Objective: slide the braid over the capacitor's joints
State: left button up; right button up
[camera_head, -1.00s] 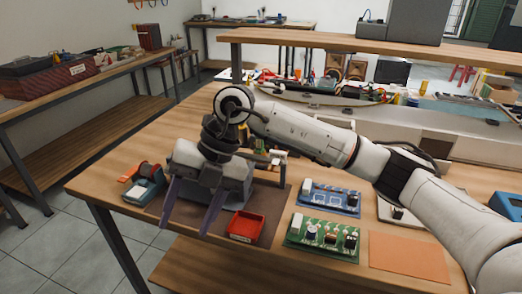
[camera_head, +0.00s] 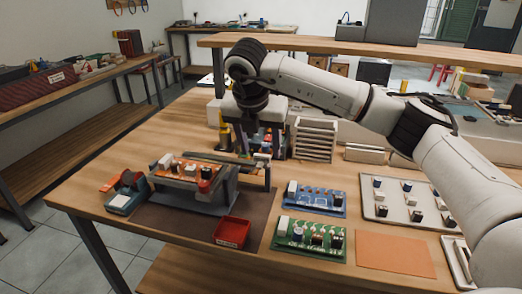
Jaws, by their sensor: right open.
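My right gripper (camera_head: 260,148) is open. It hangs fingers-down over the back part of the bench, behind the board holder, and nothing shows held between its fingers. The holder (camera_head: 205,195) is grey and stands on a brown mat; it carries an orange board (camera_head: 188,170) with several small parts, among them a dark and red round one at its right end. I cannot tell which part is the capacitor, and its joints are not visible. A blue stand with a dark and red spool (camera_head: 126,191) stands left of the holder; I cannot make out the braid. My left gripper is not in view.
A red tray (camera_head: 232,232) sits at the mat's front. Blue (camera_head: 314,198) and green (camera_head: 310,239) boards and a bare orange sheet (camera_head: 395,253) lie to the right. A pale panel with parts (camera_head: 408,201) lies farther right. A slatted rack (camera_head: 315,140) stands right of my gripper.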

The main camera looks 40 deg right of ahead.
aim_at(263, 157)
jog(key=shift+x, duration=1.1)
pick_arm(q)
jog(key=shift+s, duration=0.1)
